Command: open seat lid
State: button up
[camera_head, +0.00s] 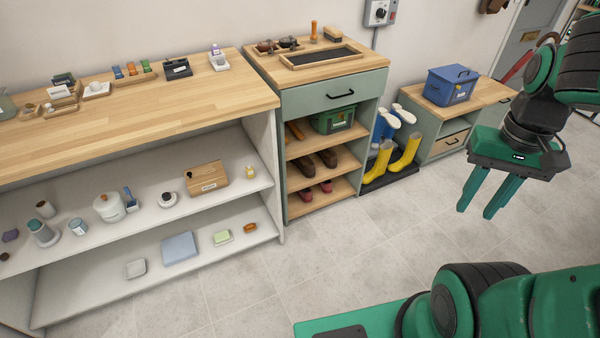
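A low bench with a light wooden top (491,91) stands at the back right against the wall. Its top, which looks like the seat lid, lies flat and shut. A blue lidded box (451,85) stands on the left part of it. The bench front is grey-green with a wooden drawer or bin (452,142) in an open bay. My arm hides part of the bench's right side. My gripper (476,213) hangs in front of the bench, fingers pointing down, apart and empty. It touches nothing that I can see.
A shoe cabinet (334,93) and a long shelf counter (130,122) with many small items line the wall. Grey tiled floor (370,235) is free in front. A door is at the far right.

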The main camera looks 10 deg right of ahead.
aim_at(488, 90)
jog(key=z, duration=0.95)
jog(key=i, duration=2.25)
jog(key=z, duration=0.55)
